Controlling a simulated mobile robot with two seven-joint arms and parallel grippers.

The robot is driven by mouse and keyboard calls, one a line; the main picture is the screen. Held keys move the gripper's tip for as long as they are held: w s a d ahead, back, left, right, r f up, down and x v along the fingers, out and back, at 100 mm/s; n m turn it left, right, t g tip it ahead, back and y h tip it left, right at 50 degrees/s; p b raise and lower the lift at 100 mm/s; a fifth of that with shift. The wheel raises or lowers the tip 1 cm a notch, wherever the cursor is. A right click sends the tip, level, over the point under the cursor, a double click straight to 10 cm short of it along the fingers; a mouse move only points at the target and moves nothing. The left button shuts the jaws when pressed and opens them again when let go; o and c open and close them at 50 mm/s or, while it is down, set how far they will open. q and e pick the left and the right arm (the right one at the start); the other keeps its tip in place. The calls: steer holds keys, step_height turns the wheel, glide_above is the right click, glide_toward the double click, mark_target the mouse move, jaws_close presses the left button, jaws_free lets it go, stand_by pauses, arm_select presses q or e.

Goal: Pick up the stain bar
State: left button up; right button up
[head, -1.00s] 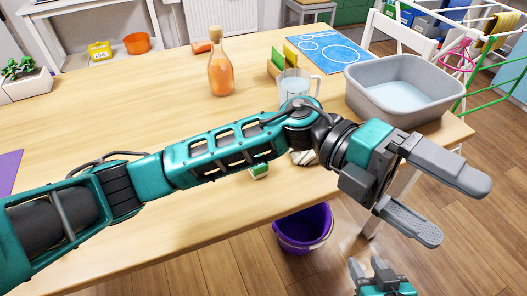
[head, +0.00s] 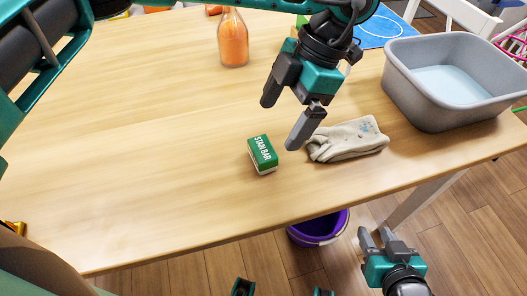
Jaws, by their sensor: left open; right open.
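The stain bar (head: 262,153) is a small green and white block with "STAIN BAR" lettering. It lies on the wooden table, left of a folded cloth. My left gripper (head: 286,122) is open and empty, above the table, up and to the right of the bar and apart from it. Its fingers point down and to the left. My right gripper (head: 376,238) is open and empty, low in front of the table's front edge, over the floor.
The folded beige cloth (head: 347,139) lies right of the bar. A grey basin (head: 433,103) stands at the table's right end. An orange bottle (head: 232,40) stands behind. A purple bucket (head: 318,230) is on the floor below. The table left of the bar is clear.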

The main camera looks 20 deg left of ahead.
mark_target(263, 148)
arm_select(q)
steer(key=x, duration=0.3)
steer(key=shift+s+f, duration=0.1)
steer(key=shift+f, duration=0.05)
steer(key=shift+s+b+x, duration=0.2)
steer(key=shift+b+x, duration=0.4)
steer(key=shift+x, duration=2.1)
steer(key=shift+a, duration=0.15)
steer(key=shift+c, duration=0.4)
steer(key=c, duration=1)
steer(key=shift+r, duration=0.2)
step_height(263, 148, up, 20)
steer(key=p, duration=0.3)
